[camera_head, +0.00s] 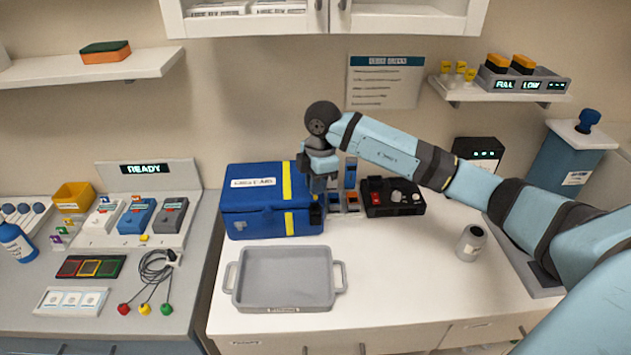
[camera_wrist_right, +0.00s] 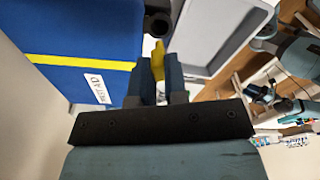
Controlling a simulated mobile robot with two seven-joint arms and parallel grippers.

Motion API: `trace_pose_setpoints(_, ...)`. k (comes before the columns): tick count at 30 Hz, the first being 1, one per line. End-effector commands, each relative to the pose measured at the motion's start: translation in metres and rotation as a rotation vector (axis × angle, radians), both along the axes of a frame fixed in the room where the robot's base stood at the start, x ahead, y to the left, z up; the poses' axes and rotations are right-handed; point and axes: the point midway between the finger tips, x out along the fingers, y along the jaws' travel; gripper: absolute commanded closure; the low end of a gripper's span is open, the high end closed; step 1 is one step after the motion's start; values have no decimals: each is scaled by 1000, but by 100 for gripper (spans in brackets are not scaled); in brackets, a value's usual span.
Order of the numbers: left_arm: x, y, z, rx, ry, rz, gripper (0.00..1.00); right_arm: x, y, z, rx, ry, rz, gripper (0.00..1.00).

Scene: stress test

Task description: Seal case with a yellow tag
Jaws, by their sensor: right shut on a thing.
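The blue case (camera_head: 250,208) stands closed on the white counter, with a yellow stripe and a white label on its lid; it also fills the left of the right wrist view (camera_wrist_right: 75,35). My right gripper (camera_head: 318,192) is at the case's right end. In the wrist view its fingers (camera_wrist_right: 159,78) are shut on a small yellow tag (camera_wrist_right: 158,60). A dark round fitting (camera_wrist_right: 157,23) lies just beyond the tag; I cannot tell whether they touch. The tag is hidden in the head view. My left gripper is not in view.
A grey tray (camera_head: 284,278) lies in front of the case. A black device (camera_head: 391,198) is to its right, and a small grey jar (camera_head: 470,242) farther right. Several small yellow pieces (camera_head: 460,68) are on the right shelf.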

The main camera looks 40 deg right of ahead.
Motion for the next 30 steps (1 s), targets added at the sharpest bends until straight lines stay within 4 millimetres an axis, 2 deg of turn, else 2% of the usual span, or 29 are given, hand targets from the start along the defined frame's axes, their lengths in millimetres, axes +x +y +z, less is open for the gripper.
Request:
trace_pose_setpoints(1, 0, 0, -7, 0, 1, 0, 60, 0, 0, -8, 0, 0, 0, 100)
trace_pose_setpoints(6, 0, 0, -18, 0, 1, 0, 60, 0, 0, -22, 1, 0, 1, 100)
trace_pose_setpoints(8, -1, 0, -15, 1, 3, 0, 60, 0, 0, -17, 1, -1, 1, 100)
trace_pose_setpoints(30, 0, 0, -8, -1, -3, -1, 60, -1, 0, -17, 0, 0, 1, 100)
